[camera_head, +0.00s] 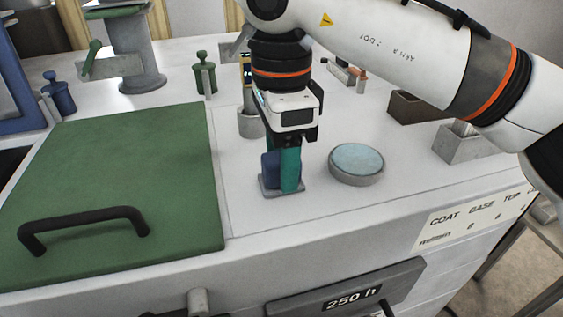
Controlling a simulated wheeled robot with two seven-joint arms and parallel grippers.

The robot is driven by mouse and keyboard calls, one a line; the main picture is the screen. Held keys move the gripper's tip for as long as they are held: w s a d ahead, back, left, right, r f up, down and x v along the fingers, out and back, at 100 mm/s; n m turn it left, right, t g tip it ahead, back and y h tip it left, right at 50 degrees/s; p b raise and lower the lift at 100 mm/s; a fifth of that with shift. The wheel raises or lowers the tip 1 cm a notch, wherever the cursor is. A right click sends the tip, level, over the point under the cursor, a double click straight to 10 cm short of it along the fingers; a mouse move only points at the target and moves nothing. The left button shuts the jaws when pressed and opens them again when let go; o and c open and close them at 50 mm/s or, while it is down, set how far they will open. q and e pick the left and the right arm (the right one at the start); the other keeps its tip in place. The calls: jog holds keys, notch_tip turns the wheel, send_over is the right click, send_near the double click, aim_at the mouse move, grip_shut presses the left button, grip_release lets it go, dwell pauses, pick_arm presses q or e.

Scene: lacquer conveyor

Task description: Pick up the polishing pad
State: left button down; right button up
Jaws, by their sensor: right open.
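My right gripper (284,168) points down at the middle of the worktop, open, with a teal finger showing in front of a small dark blue block (268,168). The block stands on a grey base plate (283,192) and is partly hidden by the finger. I cannot tell whether they touch. Just to the right is a round grey disc with a pale blue top (357,161), apart from the gripper. Which of these two is the polishing pad is not clear from this view. My left gripper is not in view.
A green lid (120,180) with a black handle covers the left side. Behind stand a green-handled press (130,60), a green knobbed piece (204,75) and a grey cup (250,123). Brown and grey open boxes (462,142) stand at right. The worktop front is clear.

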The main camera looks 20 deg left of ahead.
jog(key=shift+f, duration=0.45)
jog(key=shift+a, duration=0.1)
jog(key=shift+c, duration=0.4)
jog(key=c, duration=1)
notch_tip(320, 180, up, 10)
jog(key=shift+r+b, duration=0.1)
jog(key=shift+b, duration=0.6)
jog(key=o, duration=0.4)
jog(key=c, duration=0.3)
